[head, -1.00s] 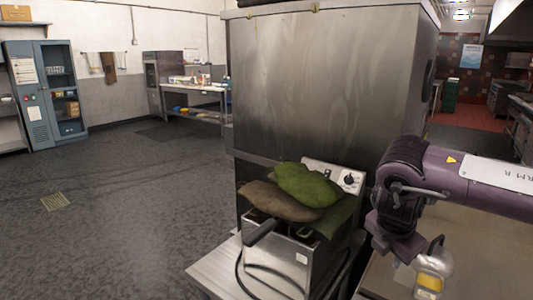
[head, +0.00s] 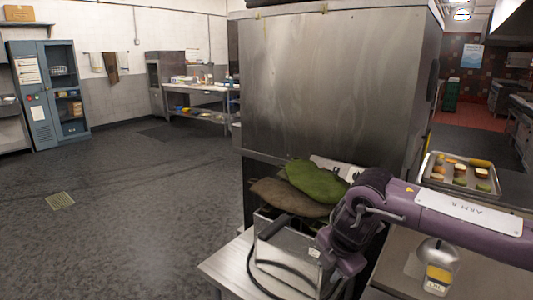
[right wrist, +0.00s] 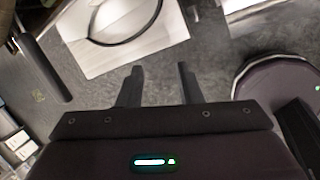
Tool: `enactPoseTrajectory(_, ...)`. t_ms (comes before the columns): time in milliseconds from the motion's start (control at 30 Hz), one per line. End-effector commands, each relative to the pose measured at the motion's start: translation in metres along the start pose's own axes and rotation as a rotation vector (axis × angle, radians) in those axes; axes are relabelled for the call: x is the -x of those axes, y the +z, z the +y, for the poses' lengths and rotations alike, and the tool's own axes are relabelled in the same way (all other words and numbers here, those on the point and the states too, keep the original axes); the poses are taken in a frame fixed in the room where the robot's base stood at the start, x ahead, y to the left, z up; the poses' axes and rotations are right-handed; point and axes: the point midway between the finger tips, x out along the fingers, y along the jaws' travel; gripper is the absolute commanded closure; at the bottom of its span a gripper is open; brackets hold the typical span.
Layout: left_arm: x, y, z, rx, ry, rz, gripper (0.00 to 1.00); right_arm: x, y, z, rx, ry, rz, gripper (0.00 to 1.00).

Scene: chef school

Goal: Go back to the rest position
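My right arm (head: 455,220) comes in from the right in the head view and bends down at the wrist in front of the fryer. Its fingers cannot be made out there. In the right wrist view my right gripper (right wrist: 158,75) has its two fingers apart with nothing between them. It points at the grey floor and the light stand top (right wrist: 125,35) with a black cable on it. My left gripper is in neither current view.
Behind the arm is a food tray (head: 428,172). Open floor (head: 120,220) lies left.

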Motion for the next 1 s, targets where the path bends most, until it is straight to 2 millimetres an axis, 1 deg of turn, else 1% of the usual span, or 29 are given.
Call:
enactPoseTrajectory(33, 0.000, 0.001, -0.001, -0.001, -0.002, -0.002, 0.68, -0.016, -0.016, 0.004, -0.014, 0.014, 0.049, 0.68)
enactPoseTrajectory(167, 0.000, 0.003, -0.003, -0.001, -0.004, -0.004, 0.68, -0.056, -0.059, 0.023, -0.081, 0.083, 0.195, 0.68)
enactPoseTrajectory(200, 0.000, 0.003, -0.003, -0.001, -0.004, -0.005, 0.68, -0.070, -0.073, 0.029, -0.117, 0.109, 0.248, 0.68)
enactPoseTrajectory(267, 0.000, 0.003, -0.003, -0.001, -0.004, -0.005, 0.68, -0.090, -0.093, 0.036, -0.178, 0.144, 0.322, 0.68)
enactPoseTrajectory(300, 0.000, 0.003, -0.003, -0.001, -0.004, -0.005, 0.68, -0.103, -0.103, 0.039, -0.227, 0.165, 0.367, 0.68)
enactPoseTrajectory(333, 0.000, 0.003, -0.003, -0.001, -0.004, -0.005, 0.68, -0.114, -0.111, 0.041, -0.266, 0.180, 0.399, 0.68)
enactPoseTrajectory(400, 0.000, 0.003, -0.003, 0.000, -0.004, -0.005, 0.68, -0.139, -0.124, 0.041, -0.367, 0.210, 0.464, 0.68)
enactPoseTrajectory(467, 0.000, 0.004, -0.004, 0.000, -0.004, -0.005, 0.68, -0.162, -0.132, 0.036, -0.466, 0.229, 0.508, 0.68)
enactPoseTrajectory(500, 0.000, 0.004, -0.004, 0.000, -0.004, -0.005, 0.68, -0.179, -0.136, 0.031, -0.536, 0.240, 0.531, 0.68)
enactPoseTrajectory(567, 0.000, 0.004, -0.004, 0.000, -0.005, -0.005, 0.68, -0.205, -0.140, 0.018, -0.647, 0.249, 0.557, 0.68)
enactPoseTrajectory(600, 0.000, 0.004, -0.004, 0.000, -0.005, -0.005, 0.68, -0.224, -0.141, 0.006, -0.725, 0.251, 0.566, 0.68)
enactPoseTrajectory(667, 0.000, 0.004, -0.004, 0.001, -0.005, -0.006, 0.68, -0.254, -0.141, -0.018, -0.848, 0.248, 0.568, 0.68)
enactPoseTrajectory(700, 0.000, 0.004, -0.004, 0.001, -0.005, -0.006, 0.68, -0.274, -0.142, -0.038, -0.929, 0.241, 0.562, 0.68)
enactPoseTrajectory(767, 0.000, 0.004, -0.004, 0.001, -0.005, -0.006, 0.68, -0.304, -0.141, -0.073, -1.052, 0.226, 0.539, 0.68)
enactPoseTrajectory(800, 0.000, 0.004, -0.004, 0.001, -0.005, -0.006, 0.68, -0.321, -0.142, -0.097, -1.125, 0.213, 0.519, 0.68)
enactPoseTrajectory(867, 0.000, 0.004, -0.004, 0.001, -0.005, -0.006, 0.68, -0.345, -0.143, -0.136, -1.225, 0.191, 0.483, 0.68)
enactPoseTrajectory(900, 0.000, 0.004, -0.004, 0.001, -0.005, -0.006, 0.68, -0.359, -0.145, -0.163, -1.287, 0.174, 0.455, 0.68)
enactPoseTrajectory(967, 0.000, 0.004, -0.004, 0.001, -0.005, -0.006, 0.68, -0.377, -0.149, -0.205, -1.372, 0.145, 0.409, 0.68)
enactPoseTrajectory(1000, 0.000, 0.004, -0.004, 0.001, -0.005, -0.006, 0.68, -0.388, -0.152, -0.235, -1.424, 0.124, 0.374, 0.68)
